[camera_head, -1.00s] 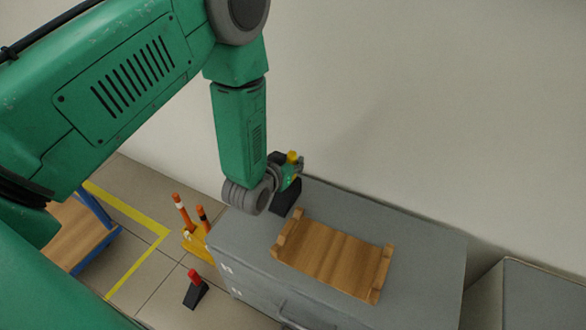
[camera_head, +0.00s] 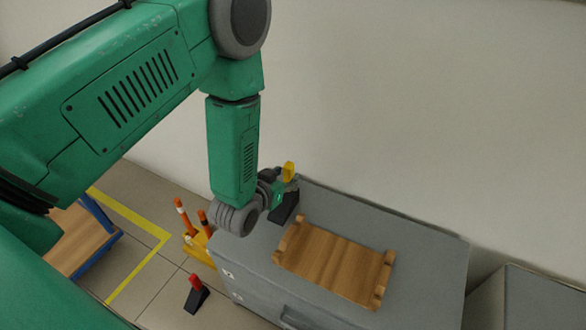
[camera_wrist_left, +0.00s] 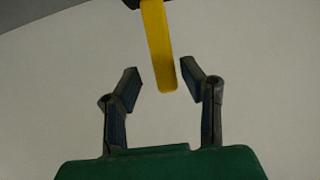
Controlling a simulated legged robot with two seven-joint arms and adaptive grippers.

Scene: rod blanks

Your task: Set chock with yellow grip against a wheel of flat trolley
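The chock with the yellow grip (camera_head: 289,170) has a dark wedge body (camera_head: 285,208) and stands on the grey cabinet near its back left corner. My left gripper (camera_head: 279,188) is beside it, partly hidden behind my own wrist. In the left wrist view the gripper (camera_wrist_left: 163,74) is open, and the end of the yellow grip (camera_wrist_left: 157,45) reaches between its fingertips with a gap on both sides. The flat trolley (camera_head: 82,240), with wooden deck and blue frame, is on the floor at the left, partly hidden by my arm. Its wheels are not visible. My right gripper is not in view.
A wooden tray (camera_head: 335,262) lies on the grey cabinet (camera_head: 420,255). A red-gripped chock (camera_head: 196,294) stands on the floor, near a yellow holder (camera_head: 200,248) with orange posts. Yellow floor tape (camera_head: 140,262) runs beside the trolley. A wall is behind the cabinet.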

